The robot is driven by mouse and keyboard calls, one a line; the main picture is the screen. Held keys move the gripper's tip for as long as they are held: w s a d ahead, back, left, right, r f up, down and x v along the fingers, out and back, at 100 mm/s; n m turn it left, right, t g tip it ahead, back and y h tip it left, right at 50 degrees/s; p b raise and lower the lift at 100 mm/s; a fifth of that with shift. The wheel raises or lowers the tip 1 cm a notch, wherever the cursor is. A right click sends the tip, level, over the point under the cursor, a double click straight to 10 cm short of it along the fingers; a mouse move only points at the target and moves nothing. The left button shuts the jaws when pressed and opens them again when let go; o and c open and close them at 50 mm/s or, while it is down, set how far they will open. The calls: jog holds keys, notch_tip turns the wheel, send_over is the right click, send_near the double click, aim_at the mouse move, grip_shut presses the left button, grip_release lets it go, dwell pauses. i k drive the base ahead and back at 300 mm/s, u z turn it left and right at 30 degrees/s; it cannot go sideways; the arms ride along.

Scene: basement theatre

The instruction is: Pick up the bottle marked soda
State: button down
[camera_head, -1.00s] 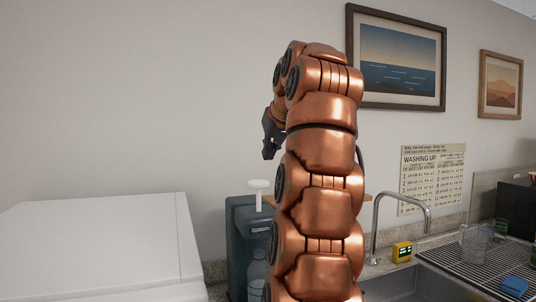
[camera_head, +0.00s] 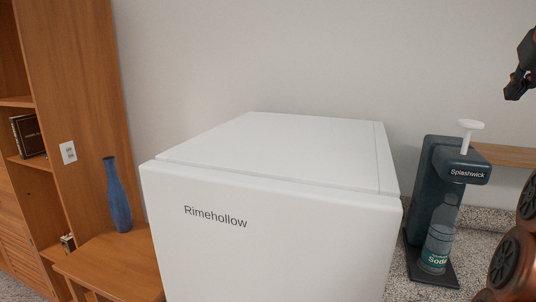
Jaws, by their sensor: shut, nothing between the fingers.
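The soda bottle (camera_head: 439,240), clear with a teal label reading "Soda", stands upright in the dark teal Splashwick machine (camera_head: 428,187) at the right. The machine's head covers the bottle's top. My gripper (camera_head: 518,90) is at the upper right edge, above and to the right of the machine, apart from the bottle. It is shut and empty. Part of my copper arm shows at the right edge, and the rest is out of view.
A white Rimehollow fridge (camera_head: 270,205) fills the middle, left of the machine. A blue vase (camera_head: 118,200) stands on a wooden side table (camera_head: 115,265), beside a wooden bookcase (camera_head: 75,100). A speckled counter (camera_head: 400,285) lies under the machine. A wooden shelf (camera_head: 505,155) is behind it.

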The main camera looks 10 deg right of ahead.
aim_at(446, 219)
jog(key=k, duration=0.85)
jog(key=u, duration=0.05)
